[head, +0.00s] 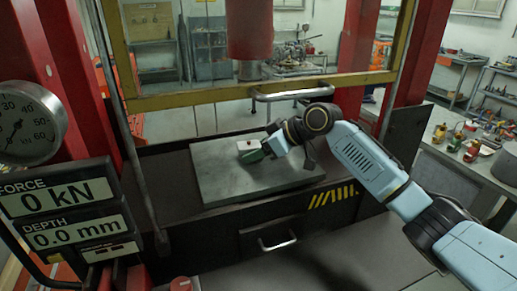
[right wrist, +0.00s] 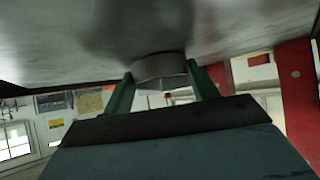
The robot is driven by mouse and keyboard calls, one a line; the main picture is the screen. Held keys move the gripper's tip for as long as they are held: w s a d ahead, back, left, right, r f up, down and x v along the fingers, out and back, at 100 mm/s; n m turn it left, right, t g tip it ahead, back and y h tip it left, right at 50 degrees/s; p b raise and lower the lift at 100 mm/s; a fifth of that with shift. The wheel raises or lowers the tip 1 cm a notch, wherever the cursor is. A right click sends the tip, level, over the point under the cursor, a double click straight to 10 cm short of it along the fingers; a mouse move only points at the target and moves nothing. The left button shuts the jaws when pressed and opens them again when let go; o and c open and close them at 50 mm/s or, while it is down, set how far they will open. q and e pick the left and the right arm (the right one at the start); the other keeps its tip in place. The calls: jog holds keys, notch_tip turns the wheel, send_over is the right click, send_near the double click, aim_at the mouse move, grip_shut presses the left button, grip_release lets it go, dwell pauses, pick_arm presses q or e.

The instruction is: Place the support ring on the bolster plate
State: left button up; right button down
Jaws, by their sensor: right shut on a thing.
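The support ring (right wrist: 160,68) is a short grey metal ring between the two green fingers of my right gripper in the right wrist view. The plate also shows in the right wrist view (right wrist: 70,50), as a broad grey face across the top. The ring is close against that face; I cannot tell whether it touches. In the head view the ring is not clear among the gripper parts. My left gripper is not in view.
The red press ram (head: 250,30) hangs above and behind the plate. A yellow crossbar (head: 200,95) and a metal handle (head: 295,92) lie behind. Red columns stand on both sides. The force and depth display (head: 65,215) is at left. The plate's front is clear.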

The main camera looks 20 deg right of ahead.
jog(key=c, duration=0.9)
grip_release()
jog(key=shift+f, duration=0.2)
jog(key=o, duration=0.5)
jog(key=shift+c, duration=0.2)
jog(key=shift+r, duration=0.1)
jog(key=shift+r, duration=0.2)
jog(key=b+v, duration=0.1)
jog(key=v, duration=0.6)
jog(key=shift+s+d+r, duration=0.1)
jog(key=shift+s, duration=0.1)
